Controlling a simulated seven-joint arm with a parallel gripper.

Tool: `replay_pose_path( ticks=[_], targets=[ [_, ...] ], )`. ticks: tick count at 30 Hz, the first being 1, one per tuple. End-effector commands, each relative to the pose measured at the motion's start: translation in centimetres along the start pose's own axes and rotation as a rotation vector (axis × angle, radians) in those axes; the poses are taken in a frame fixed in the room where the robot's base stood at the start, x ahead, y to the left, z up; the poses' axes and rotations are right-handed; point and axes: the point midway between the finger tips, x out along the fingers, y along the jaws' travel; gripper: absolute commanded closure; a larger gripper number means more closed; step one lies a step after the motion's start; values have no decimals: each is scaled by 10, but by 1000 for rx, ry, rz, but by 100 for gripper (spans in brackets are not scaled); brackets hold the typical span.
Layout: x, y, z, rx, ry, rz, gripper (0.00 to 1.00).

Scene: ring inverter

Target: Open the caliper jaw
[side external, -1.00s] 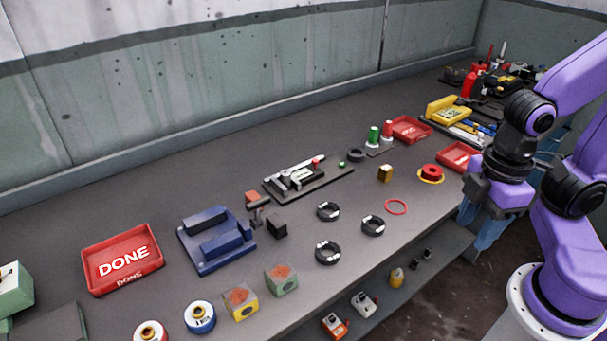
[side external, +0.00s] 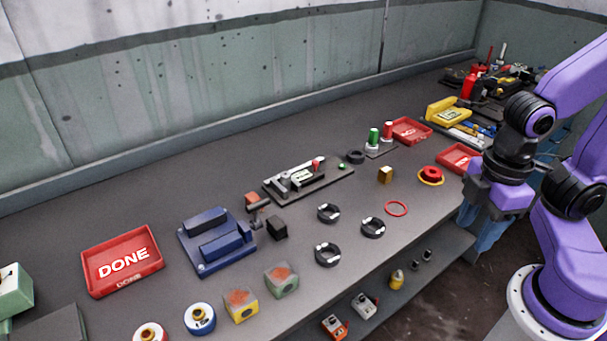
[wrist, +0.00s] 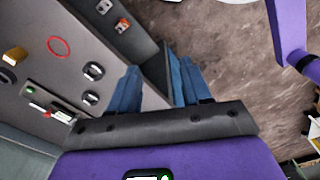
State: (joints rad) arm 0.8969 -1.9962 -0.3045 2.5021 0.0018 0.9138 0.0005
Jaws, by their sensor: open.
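The caliper fixture (side external: 283,191), a dark plate carrying a pale bar, a small display, a red knob and a green button, lies mid-bench in the side external view. It also shows at the left of the wrist view (wrist: 50,108), small. Whether its jaw is open is too small to tell. My gripper (side external: 480,226) hangs past the bench's front edge at the right, well away from the caliper. Its two blue fingers are spread apart in the wrist view (wrist: 158,85), with nothing seen between them.
Several black rings (side external: 328,254) and a red ring (side external: 396,208) lie in front of the caliper. A blue fixture (side external: 216,240) and a red DONE tray (side external: 123,261) stand left. A brass block (side external: 385,174) and red trays (side external: 410,131) are to the right.

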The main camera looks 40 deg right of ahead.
Motion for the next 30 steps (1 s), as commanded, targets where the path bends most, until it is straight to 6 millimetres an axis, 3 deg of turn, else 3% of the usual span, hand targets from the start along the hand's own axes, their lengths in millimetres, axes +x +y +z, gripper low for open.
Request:
replay_pose_path(
  ticks=[8,12,20,30],
  targets=[
    [0,0,0,1,0,0,52],
    [-4,6,-12,33,-1,1,52],
    [-24,52,-83,235,-6,5,52],
    [-42,145,-168,542,-12,11,52]
  ],
)
